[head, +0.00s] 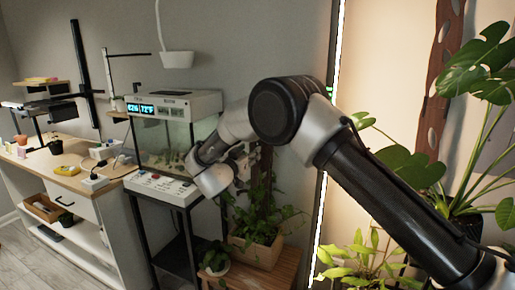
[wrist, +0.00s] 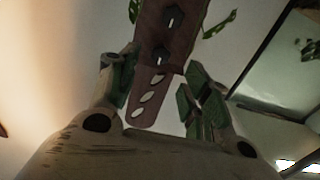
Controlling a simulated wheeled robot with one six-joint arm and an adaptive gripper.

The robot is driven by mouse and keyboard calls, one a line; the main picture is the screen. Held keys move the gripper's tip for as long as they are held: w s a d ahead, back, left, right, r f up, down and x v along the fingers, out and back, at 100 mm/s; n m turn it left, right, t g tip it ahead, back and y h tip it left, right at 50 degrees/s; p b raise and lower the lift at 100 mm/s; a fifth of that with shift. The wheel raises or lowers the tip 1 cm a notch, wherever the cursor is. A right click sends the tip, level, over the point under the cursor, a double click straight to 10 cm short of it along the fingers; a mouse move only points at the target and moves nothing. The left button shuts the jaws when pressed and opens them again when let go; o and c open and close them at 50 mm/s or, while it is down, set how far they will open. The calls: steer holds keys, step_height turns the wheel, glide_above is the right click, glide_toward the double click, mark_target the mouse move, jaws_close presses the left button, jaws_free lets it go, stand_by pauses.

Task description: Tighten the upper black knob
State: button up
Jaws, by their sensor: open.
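In the wrist view, a brown post (wrist: 165,38) with a row of holes runs down the middle. It carries two black knobs, one nearer the top edge (wrist: 175,18) and one below it in the picture (wrist: 163,53). I cannot tell for sure which is the upper one in the room. My gripper (wrist: 160,66) is open and empty, with one finger on each side of the post in the picture. How near the fingers are to a knob is unclear. In the head view my gripper (head: 245,164) is by the potted plant's post; the knobs are not discernible there.
The plant's wooden planter (head: 256,252) stands on a slatted bench. A glass tank (head: 168,140) stands on a black-legged stand to the left, with a white desk (head: 75,185) beyond. A large plant (head: 485,75) and a holed brown strip (head: 447,70) are at right.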

mark_target(259, 144)
steer(key=x, duration=0.7)
steer(key=shift+f, duration=0.1)
steer(key=c, duration=1.1)
steer(key=shift+o, duration=0.2)
